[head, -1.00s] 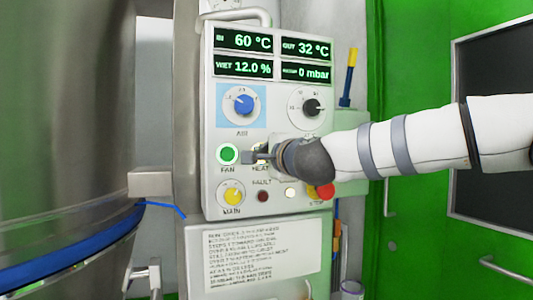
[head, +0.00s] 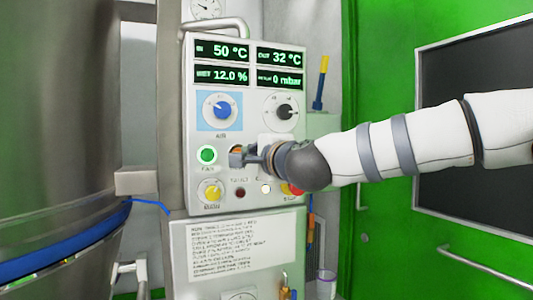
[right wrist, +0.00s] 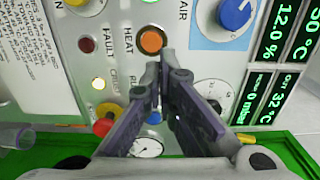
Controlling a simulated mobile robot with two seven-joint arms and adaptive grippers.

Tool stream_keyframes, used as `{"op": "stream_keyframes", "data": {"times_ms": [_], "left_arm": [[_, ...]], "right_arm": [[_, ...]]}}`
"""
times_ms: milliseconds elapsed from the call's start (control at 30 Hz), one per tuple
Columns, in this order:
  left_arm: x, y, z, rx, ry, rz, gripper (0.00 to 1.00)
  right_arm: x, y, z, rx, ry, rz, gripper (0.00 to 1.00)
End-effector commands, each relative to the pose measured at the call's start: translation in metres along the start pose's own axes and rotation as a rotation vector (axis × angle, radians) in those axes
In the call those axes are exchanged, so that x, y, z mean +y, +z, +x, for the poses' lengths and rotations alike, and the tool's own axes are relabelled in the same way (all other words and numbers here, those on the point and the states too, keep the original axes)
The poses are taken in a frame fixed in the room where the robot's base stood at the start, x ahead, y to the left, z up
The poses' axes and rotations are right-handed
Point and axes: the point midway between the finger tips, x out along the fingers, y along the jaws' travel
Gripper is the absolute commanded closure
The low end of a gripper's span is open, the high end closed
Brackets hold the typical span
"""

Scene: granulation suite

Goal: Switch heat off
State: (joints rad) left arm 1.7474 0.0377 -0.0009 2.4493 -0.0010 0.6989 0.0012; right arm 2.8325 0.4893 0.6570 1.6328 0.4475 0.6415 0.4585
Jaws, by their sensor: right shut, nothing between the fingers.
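The control panel (head: 265,100) fills the middle of the head view. Its HEAT button shows orange in the right wrist view (right wrist: 152,41), with the word HEAT beside it. In the head view only a sliver of the HEAT button (head: 237,149) shows behind my fingers. My right gripper (head: 238,158) is shut and empty, in front of the panel at that button. In the right wrist view its closed fingertips (right wrist: 165,58) lie beside the button's edge; I cannot tell whether they touch. My left gripper is not in view.
The green-lit FAN button (head: 207,155) is left of HEAT. The yellow MAIN knob (head: 211,190), dark FAULT lamp (head: 240,193) and red stop button (head: 292,190) sit below. The blue AIR knob (head: 220,107) is above. A steel vessel (head: 60,120) stands left.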

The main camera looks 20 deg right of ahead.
Motion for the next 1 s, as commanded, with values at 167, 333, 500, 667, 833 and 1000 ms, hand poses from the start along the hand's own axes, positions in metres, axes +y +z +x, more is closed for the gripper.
{"op": "stream_keyframes", "data": {"times_ms": [167, 333, 500, 667, 833, 1000], "left_arm": [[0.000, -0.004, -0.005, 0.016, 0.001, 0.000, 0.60], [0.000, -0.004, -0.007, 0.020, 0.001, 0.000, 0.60], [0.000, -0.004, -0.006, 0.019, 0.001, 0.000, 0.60], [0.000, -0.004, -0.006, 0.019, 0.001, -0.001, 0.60], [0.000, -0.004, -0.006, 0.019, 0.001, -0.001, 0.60], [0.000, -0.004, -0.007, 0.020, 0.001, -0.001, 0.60]], "right_arm": [[0.000, 0.000, -0.035, -0.002, 0.001, 0.000, 1.00], [0.002, 0.000, -0.050, -0.001, 0.003, 0.000, 1.00], [0.003, 0.000, -0.052, 0.000, 0.005, 0.000, 1.00], [0.003, 0.000, -0.052, -0.001, 0.005, 0.000, 1.00], [0.004, 0.000, -0.051, -0.001, 0.005, 0.000, 1.00], [0.015, 0.003, -0.050, -0.005, 0.026, -0.018, 1.00]]}}
